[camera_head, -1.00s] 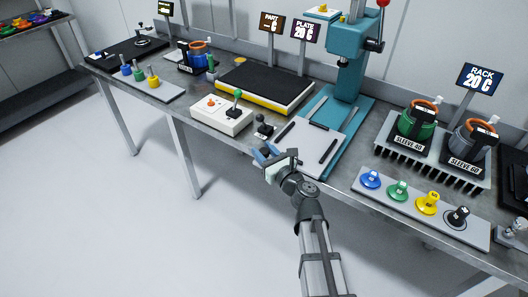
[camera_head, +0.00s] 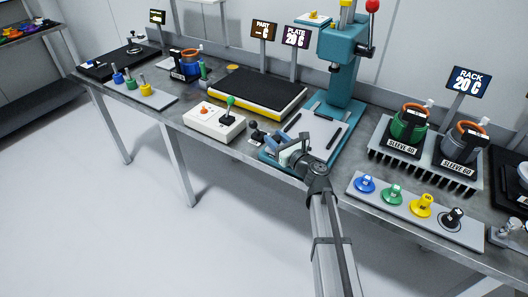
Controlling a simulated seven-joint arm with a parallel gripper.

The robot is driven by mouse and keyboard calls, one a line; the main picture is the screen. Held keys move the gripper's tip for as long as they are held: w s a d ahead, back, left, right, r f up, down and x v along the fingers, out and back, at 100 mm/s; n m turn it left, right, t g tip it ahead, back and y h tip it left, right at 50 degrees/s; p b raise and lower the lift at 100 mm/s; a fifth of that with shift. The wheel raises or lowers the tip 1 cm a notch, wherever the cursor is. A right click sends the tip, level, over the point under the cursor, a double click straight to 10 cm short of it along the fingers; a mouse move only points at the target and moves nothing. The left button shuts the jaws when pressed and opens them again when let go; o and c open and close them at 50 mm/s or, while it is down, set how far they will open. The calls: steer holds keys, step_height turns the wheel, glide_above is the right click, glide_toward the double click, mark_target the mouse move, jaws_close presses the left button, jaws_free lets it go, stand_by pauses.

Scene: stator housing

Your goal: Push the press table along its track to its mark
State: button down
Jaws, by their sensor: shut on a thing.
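The press table (camera_head: 318,128) is a pale grey plate with dark bars on its top, lying on the teal base of the press (camera_head: 343,82). My gripper (camera_head: 279,143) is at the front left of the plate, with its blue fingers shut on the press table's near side. The exact grip spot is small and partly hidden by the gripper and wrist. A strip of teal base shows in front of the plate. The mark cannot be made out.
A black knob (camera_head: 254,128) stands just left of my gripper. A white control box (camera_head: 214,121) with a green-topped lever is farther left, before a black-topped plate (camera_head: 260,92). Right are a finned rack (camera_head: 425,168) with sleeves and a tray of coloured knobs (camera_head: 385,209).

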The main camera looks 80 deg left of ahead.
mark_target(317, 151)
steer(key=w+a, duration=0.8)
steer(key=shift+w+a+r, duration=0.1)
steer(key=c, duration=0.8)
jaws_free()
steer(key=shift+w+a, duration=0.1)
steer(key=shift+c, duration=0.2)
steer(key=shift+o, duration=0.3)
steer(key=shift+d, duration=0.55)
steer(key=v, duration=1.3)
steer(key=shift+w+a, duration=0.1)
